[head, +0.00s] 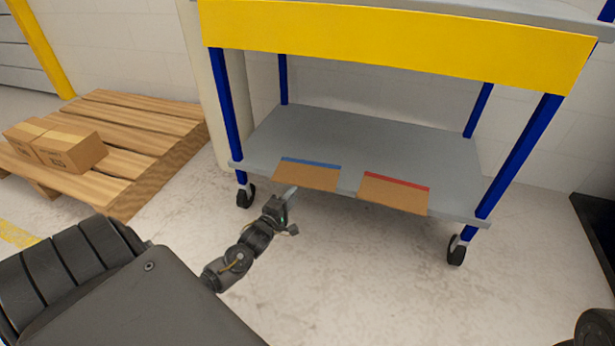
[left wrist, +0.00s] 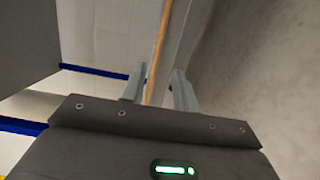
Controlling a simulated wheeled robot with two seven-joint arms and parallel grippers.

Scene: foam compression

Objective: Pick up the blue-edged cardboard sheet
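The blue-edged cardboard sheet (head: 308,177) lies flat on the lower grey shelf, its front part sticking out past the shelf's front edge. Its blue strip is at the back. A red-edged cardboard sheet (head: 394,194) lies to its right in the same way. My left gripper (head: 289,192) is at the front left corner of the blue-edged sheet. In the left wrist view its two fingers (left wrist: 158,92) are apart, with the thin brown edge of a cardboard sheet (left wrist: 158,55) running between them. I see a gap on the right finger's side. My right gripper is not in view.
The sheets lie on a wheeled cart's lower shelf (head: 370,133), between blue posts (head: 513,155) and under a yellow panel (head: 400,45). A wooden pallet (head: 150,125) with cardboard boxes (head: 70,152) stands at left. The floor before the cart is clear.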

